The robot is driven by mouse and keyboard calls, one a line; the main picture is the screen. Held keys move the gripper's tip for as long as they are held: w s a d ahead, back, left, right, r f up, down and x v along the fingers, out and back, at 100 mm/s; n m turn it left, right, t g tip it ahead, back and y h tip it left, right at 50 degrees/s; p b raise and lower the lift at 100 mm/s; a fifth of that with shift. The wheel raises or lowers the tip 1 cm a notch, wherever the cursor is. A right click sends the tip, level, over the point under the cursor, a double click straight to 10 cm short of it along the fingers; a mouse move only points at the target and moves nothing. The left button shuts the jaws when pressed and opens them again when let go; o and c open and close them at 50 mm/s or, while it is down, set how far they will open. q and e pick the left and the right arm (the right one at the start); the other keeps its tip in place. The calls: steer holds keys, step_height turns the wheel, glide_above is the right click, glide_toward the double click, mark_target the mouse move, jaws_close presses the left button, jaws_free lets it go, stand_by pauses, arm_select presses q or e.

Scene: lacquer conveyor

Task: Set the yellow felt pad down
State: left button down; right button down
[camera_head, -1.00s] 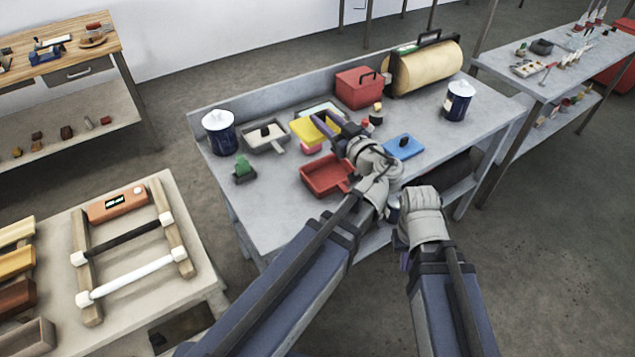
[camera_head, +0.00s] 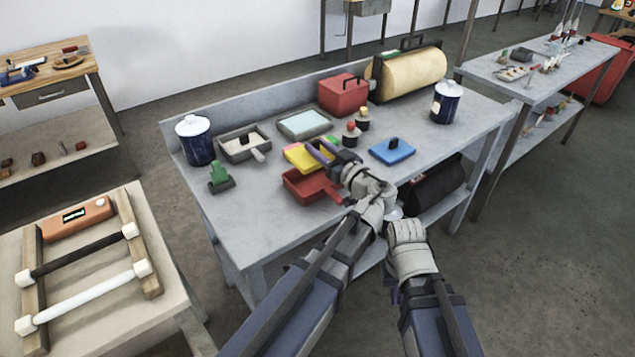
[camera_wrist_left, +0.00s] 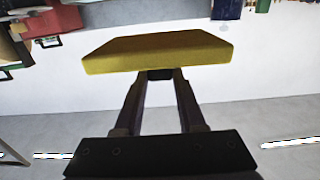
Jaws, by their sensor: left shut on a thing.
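The yellow felt pad (camera_head: 300,158) is in my left gripper (camera_head: 322,152), whose fingers are shut on one edge of it. In the left wrist view the pad (camera_wrist_left: 160,52) spans the tips of the left gripper (camera_wrist_left: 160,74). In the head view the pad shows just behind and partly over the back of the red tray (camera_head: 291,192); its exact height and whether it touches anything cannot be told. My right gripper (camera_head: 408,240) hangs low in front of the bench; its fingertips are hidden.
The grey bench (camera_head: 245,210) also holds a grey tray (camera_head: 228,157), a pale blue tray (camera_head: 303,124), a green-handled block (camera_head: 220,180), a blue pad (camera_head: 392,151), a red box (camera_head: 343,95), a large roll (camera_head: 410,75) and two dark cans (camera_head: 197,145) (camera_head: 446,103).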

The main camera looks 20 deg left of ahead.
arm_select(q)
steer(key=shift+f+b, duration=3.8)
steer(key=shift+f, duration=0.55)
steer(key=shift+f, duration=0.1)
steer(key=shift+f+b, duration=0.35)
steer(key=shift+b, duration=0.15)
steer(key=c, duration=0.5)
jaws_free()
steer(key=shift+r, duration=0.1)
steer(key=shift+r, duration=0.1)
